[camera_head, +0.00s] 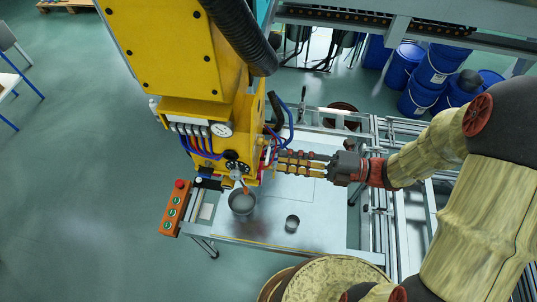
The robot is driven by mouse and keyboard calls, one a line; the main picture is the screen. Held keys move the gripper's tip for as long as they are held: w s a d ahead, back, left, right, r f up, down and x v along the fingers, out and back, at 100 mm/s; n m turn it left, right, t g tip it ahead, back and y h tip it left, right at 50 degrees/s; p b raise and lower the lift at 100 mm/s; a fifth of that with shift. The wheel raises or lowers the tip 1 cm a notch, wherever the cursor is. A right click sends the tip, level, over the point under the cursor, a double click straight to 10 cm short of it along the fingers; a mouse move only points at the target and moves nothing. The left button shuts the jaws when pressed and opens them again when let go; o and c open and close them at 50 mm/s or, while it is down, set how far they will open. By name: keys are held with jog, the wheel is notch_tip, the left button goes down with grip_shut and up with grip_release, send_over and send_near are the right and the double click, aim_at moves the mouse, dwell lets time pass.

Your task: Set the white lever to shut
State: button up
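The yellow panel fixture (170,50) hangs over a grey metal table. A small pale handle (236,174) sticks out at the lower front of the fixture, beside a black round part. It may be the white lever, but it is too small to tell its setting. My gripper (279,162) reaches in from the right, its fingers pointing left at the fixture's right side, close to some blue hoses. The fingertips overlap the fixture's edge in this view, so I cannot tell whether they touch anything. How far the fingers are apart is unclear.
An orange button box (174,208) with a red button sits at the table's left edge. A grey cup (242,202) and a smaller one (292,223) stand on the table (325,225). Blue drums (440,66) stand at the back right. Metal rails run along the table's right side.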

aim_at(268, 155)
jog(key=shift+w+a, duration=0.15)
jog(key=shift+a, duration=2.65)
jog(key=shift+c, duration=0.8)
grip_shut()
